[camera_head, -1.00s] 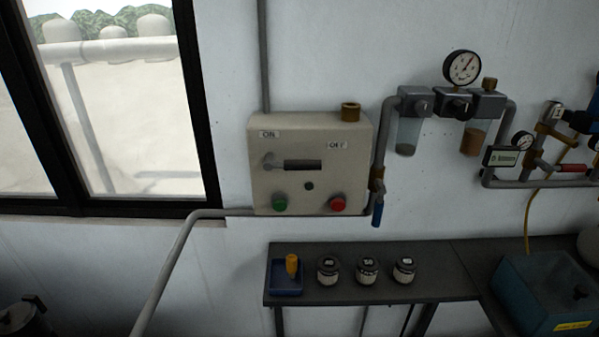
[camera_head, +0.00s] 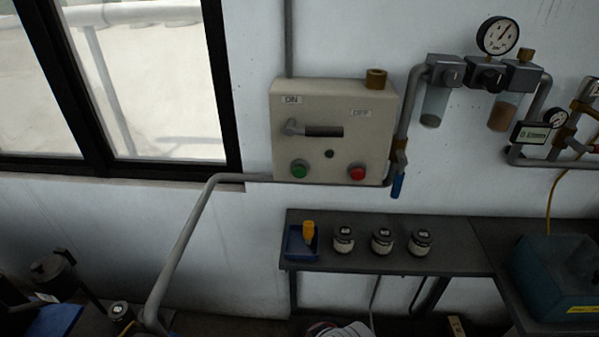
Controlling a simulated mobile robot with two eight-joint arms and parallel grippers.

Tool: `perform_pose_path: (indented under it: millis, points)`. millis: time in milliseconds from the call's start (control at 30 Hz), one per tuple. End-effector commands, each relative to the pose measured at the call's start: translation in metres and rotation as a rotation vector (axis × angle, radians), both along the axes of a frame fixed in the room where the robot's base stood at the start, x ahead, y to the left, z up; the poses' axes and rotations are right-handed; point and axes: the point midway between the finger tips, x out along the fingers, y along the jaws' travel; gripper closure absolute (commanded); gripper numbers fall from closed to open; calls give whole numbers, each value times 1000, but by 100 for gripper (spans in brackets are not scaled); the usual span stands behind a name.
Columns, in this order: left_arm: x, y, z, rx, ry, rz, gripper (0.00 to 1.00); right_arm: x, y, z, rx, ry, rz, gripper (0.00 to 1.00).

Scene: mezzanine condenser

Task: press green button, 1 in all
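The green button (camera_head: 299,169) is on the lower left of a beige control box (camera_head: 318,103) fixed to the white wall. A red button (camera_head: 357,172) is on the lower right of the same box. A dark-gripped lever (camera_head: 322,131) lies level across the box, between labels reading ON and OFF. Nothing covers the green button. Neither of my grippers shows in this view.
A dark shelf (camera_head: 455,260) below the box holds a blue tray (camera_head: 291,243) and several small jars (camera_head: 382,241). A grey pipe (camera_head: 187,237) runs down left of the box. Gauges and filters (camera_head: 498,36) are at right. A teal box (camera_head: 547,285) stands lower right.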

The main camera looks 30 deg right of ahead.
Motion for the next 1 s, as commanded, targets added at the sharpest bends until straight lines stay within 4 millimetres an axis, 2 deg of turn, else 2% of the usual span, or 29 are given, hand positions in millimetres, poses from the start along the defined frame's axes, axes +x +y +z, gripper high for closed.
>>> perform_pose_path:
  millis: [33,200,1000]
  points:
    - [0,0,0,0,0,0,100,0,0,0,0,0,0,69]
    - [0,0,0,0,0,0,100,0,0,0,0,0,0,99]
    - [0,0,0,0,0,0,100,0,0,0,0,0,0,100]
